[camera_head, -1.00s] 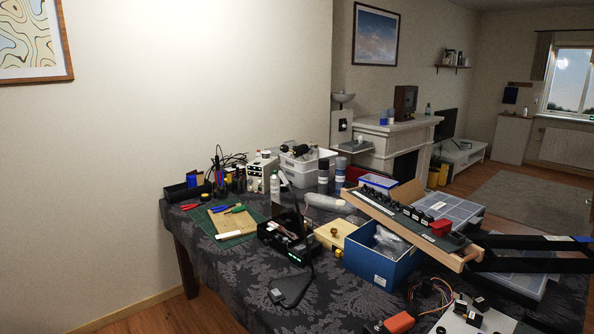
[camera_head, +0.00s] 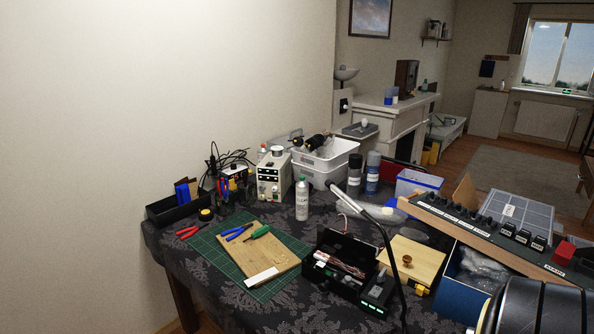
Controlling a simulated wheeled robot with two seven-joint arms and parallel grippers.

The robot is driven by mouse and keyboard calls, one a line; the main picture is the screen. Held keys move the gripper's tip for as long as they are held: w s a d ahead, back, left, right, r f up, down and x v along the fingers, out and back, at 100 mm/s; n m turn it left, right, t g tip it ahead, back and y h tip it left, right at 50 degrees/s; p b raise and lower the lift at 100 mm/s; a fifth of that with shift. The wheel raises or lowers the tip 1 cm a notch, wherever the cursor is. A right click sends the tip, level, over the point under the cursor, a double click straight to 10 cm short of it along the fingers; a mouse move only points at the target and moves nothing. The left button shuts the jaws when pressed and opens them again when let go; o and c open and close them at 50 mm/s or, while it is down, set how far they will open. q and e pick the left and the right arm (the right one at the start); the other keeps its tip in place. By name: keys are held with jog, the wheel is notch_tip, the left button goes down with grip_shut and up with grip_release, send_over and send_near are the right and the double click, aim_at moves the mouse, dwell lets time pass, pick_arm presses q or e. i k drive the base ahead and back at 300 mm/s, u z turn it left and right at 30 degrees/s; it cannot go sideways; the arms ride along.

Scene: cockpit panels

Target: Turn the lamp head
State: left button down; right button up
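The desk lamp stands on the cluttered table in the head view. Its slim lamp head (camera_head: 348,198) is a pale grey bar with a dark tip, tilted down to the right, in front of the spray can. A thin black stem (camera_head: 396,270) curves down from it past the open black case. The lamp's base is out of view below the bottom edge. Neither gripper shows. A large dark rounded part at the bottom right corner looks like a link of my arm; its gripper cannot be seen.
A green cutting mat (camera_head: 215,258) with a wooden board (camera_head: 270,262) lies left. A long switch panel (camera_head: 490,228) sits on the right.

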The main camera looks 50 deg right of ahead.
aim_at(332, 187)
jog(key=i, duration=2)
jog(key=z, duration=1.6)
jog(key=i, duration=0.5)
jog(key=z, duration=1.05)
